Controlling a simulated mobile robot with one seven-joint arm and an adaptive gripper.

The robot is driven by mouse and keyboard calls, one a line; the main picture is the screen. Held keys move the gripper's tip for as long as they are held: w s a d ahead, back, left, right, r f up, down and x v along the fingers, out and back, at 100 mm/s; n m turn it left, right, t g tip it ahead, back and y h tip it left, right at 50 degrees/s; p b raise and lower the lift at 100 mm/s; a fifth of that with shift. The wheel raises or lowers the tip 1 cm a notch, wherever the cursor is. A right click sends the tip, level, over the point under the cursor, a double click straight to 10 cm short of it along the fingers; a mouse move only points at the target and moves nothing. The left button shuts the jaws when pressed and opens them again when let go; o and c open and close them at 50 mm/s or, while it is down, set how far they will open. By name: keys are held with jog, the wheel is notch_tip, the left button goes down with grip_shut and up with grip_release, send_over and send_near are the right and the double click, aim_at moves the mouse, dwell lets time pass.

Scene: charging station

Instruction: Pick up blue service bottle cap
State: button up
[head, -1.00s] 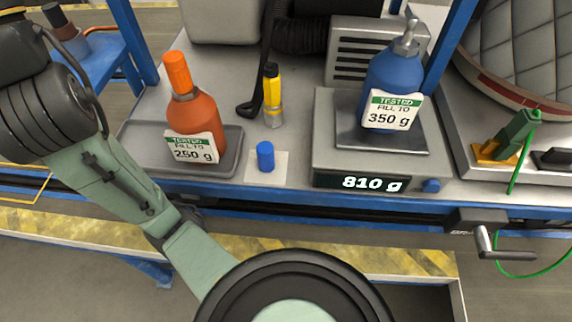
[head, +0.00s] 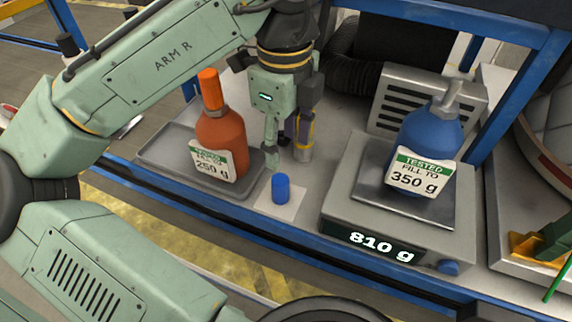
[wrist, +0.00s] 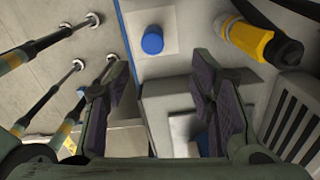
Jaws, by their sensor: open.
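The blue cap (head: 281,188) stands upright on a small white square (head: 290,212) near the table's front edge. In the wrist view the cap (wrist: 152,40) lies beyond the fingertips, between their lines and touched by neither. My gripper (head: 283,152) points down, a little behind and above the cap in the head view. Its fingers (wrist: 163,85) are spread and empty. The blue service bottle (head: 432,140), with a grey nozzle on top, stands on the scale (head: 345,205), which reads 810 g.
An orange bottle (head: 220,130) stands in a grey tray (head: 165,150) left of the gripper. A yellow and black tool (head: 305,135) stands close behind the gripper, and shows in the wrist view (wrist: 250,40). A vented grey box (head: 385,105) is behind the scale.

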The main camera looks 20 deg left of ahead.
aim_at(279, 179)
jog(key=f, duration=0.5)
jog(key=shift+s+a+f, duration=0.1)
jog(key=shift+s+f, duration=0.1)
jog(key=shift+s, duration=0.1)
jog(key=f, duration=0.4)
jog(key=shift+s+a+f+p, duration=0.1)
jog(key=shift+s+a+p, duration=0.05)
jog(key=shift+a+p, duration=0.25)
jog(key=shift+f, duration=0.55)
jog(key=shift+c, duration=0.5)
jog(key=shift+d, duration=0.1)
jog(key=c, duration=0.9)
